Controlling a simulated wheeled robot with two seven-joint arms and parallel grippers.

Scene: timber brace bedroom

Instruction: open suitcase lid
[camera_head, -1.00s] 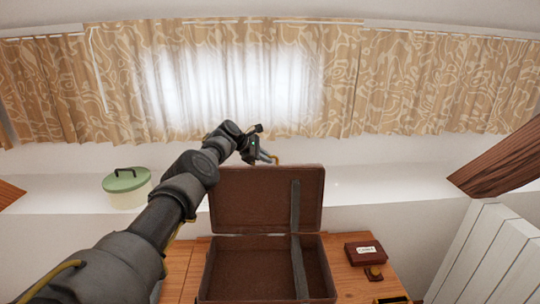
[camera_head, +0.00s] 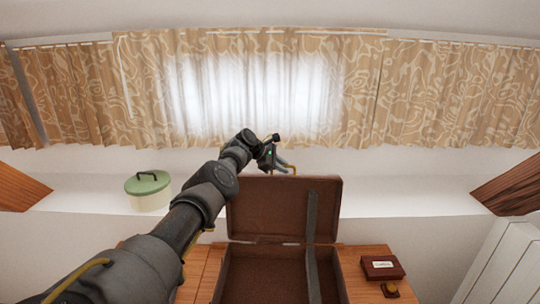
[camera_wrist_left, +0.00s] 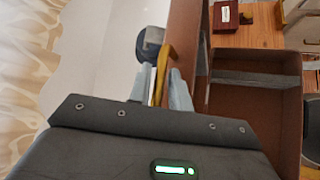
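The brown suitcase (camera_head: 268,268) stands on the wooden table with its lid (camera_head: 268,208) raised, near upright, and its inside bare. A dark strap runs down the lid and into the base. My left gripper (camera_head: 285,163) is at the lid's top edge, toward the wall side. In the left wrist view, a yellow-brown handle (camera_wrist_left: 163,62) lies between the fingers of my left gripper (camera_wrist_left: 162,92), with a pale gap beside it, so they look open. The lid (camera_wrist_left: 183,35) is edge-on there, just right of the fingers. My right gripper does not show.
A dark red box (camera_head: 382,267) with a white label and a small brown item (camera_head: 390,289) lie right of the suitcase on the wooden table (camera_head: 200,262). A green-lidded pot (camera_head: 148,192) stands on the ledge behind. Curtains hang behind; slanted timbers flank the ledge.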

